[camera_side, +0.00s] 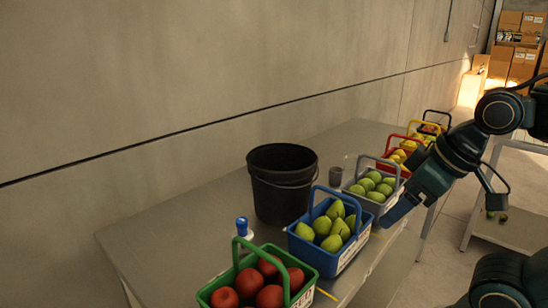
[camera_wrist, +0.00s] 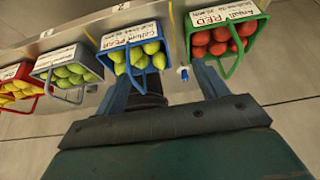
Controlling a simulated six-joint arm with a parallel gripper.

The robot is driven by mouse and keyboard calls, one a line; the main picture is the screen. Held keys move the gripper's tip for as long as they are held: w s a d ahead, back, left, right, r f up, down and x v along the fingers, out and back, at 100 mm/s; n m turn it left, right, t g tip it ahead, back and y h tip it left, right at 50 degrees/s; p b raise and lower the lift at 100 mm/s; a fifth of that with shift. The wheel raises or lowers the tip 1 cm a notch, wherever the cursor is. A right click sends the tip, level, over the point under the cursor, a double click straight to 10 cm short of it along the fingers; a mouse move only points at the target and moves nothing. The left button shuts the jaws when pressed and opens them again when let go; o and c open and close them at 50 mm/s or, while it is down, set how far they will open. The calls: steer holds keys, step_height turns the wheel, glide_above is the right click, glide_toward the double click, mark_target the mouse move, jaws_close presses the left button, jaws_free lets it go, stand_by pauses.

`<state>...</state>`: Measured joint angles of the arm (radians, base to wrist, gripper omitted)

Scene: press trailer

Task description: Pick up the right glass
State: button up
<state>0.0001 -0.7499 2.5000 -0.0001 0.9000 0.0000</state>
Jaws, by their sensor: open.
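I cannot tell for sure which is the right glass. My gripper (camera_side: 392,214) is at the table's front edge, by the grey and blue baskets, and is apart from the cup. In the wrist view my gripper (camera_wrist: 163,68) has its fingers spread, with the blue basket showing between them. No glass is clear in the wrist view.
A row of baskets lines the table's front: green with red fruit (camera_side: 270,292), blue with pears (camera_side: 335,226), grey with green fruit (camera_side: 372,186), then red and yellow. A black bucket (camera_side: 281,185) stands behind. The table's left part is clear.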

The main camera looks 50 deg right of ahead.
steer(key=shift+o, duration=0.2)
steer(key=w+d+r+m+g+h, duration=0.1)
steer(key=w+d+r+m, duration=0.2)
steer(key=w+d, duration=0.75)
steer(key=w+d+r+m+h, duration=0.15)
steer(key=w+d+r, duration=0.4)
steer(key=w, duration=0.75)
steer(key=w+d+f+m, duration=0.2)
steer(key=d+f, duration=0.3)
steer(key=d, duration=0.5)
steer(key=w+d+f+m+g+h, duration=0.1)
steer(key=w+d+f+m, duration=0.1)
steer(key=d+f, duration=0.4)
steer(key=w+d+f+m+g, duration=0.1)
steer(key=w+d+f, duration=0.3)
steer(key=d, duration=1.1)
step_height(320, 180, down, 2)
steer(key=shift+d+f+m, duration=0.15)
steer(key=shift+m, duration=0.4)
steer(key=shift+f, duration=0.1)
